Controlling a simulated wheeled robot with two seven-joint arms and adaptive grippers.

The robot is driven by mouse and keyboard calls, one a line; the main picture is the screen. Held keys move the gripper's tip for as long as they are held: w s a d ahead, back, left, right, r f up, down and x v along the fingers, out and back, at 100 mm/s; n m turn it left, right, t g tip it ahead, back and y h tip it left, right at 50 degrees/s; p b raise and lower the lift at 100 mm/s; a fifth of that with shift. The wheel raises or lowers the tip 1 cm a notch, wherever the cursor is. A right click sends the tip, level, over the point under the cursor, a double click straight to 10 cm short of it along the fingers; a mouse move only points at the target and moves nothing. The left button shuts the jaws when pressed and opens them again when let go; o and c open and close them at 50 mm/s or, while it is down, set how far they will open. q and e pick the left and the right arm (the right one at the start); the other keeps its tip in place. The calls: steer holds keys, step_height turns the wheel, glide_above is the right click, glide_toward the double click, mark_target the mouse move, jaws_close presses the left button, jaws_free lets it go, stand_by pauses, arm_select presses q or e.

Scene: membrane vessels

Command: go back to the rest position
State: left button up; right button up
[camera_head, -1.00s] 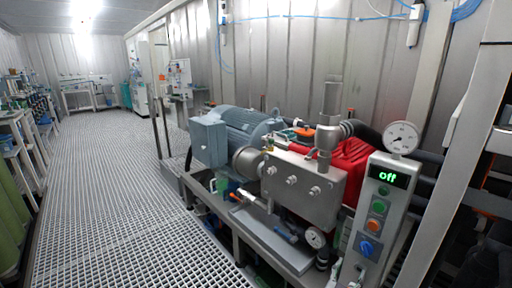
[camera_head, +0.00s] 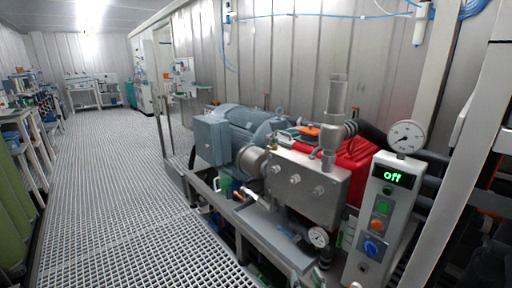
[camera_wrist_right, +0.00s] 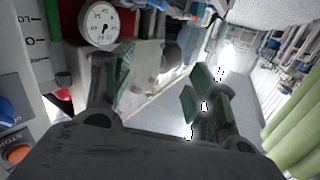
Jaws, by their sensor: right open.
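My right gripper (camera_wrist_right: 165,85) fills the lower half of the right wrist view. Its two fingers with green pads stand apart, with nothing between them. The control box (camera_head: 383,215) stands at the right of the head view. Its display reads "off", and it has a green button, an orange button (camera_head: 380,224) and a blue knob (camera_head: 371,247). In the wrist view the orange button (camera_wrist_right: 17,154) and part of the blue knob show at the left edge, beside the gripper. My left gripper is not in view.
A pump with a grey-blue motor (camera_head: 235,135), steel block (camera_head: 300,185) and red part (camera_head: 360,170) sits on a frame left of the control box. A pressure gauge (camera_head: 405,136) tops the box. The grated walkway (camera_head: 120,200) is clear.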

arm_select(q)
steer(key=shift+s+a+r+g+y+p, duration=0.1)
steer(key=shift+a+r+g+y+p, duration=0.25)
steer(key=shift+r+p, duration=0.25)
arm_select(e)
steer(key=s+f+g, duration=0.3)
steer(key=s+g, duration=0.1)
steer(key=s, duration=0.3)
steer(key=s+a+f+n+g, duration=0.1)
steer(key=s+f+g, duration=0.3)
steer(key=s, duration=0.3)
steer(key=s+a+f+g, duration=0.1)
steer(key=s+f+g, duration=0.3)
steer(key=s, duration=0.4)
steer(key=shift+f, duration=0.2)
arm_select(q)
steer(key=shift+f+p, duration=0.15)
steer(key=shift+p, duration=0.15)
arm_select(e)
steer(key=shift+f, duration=0.15)
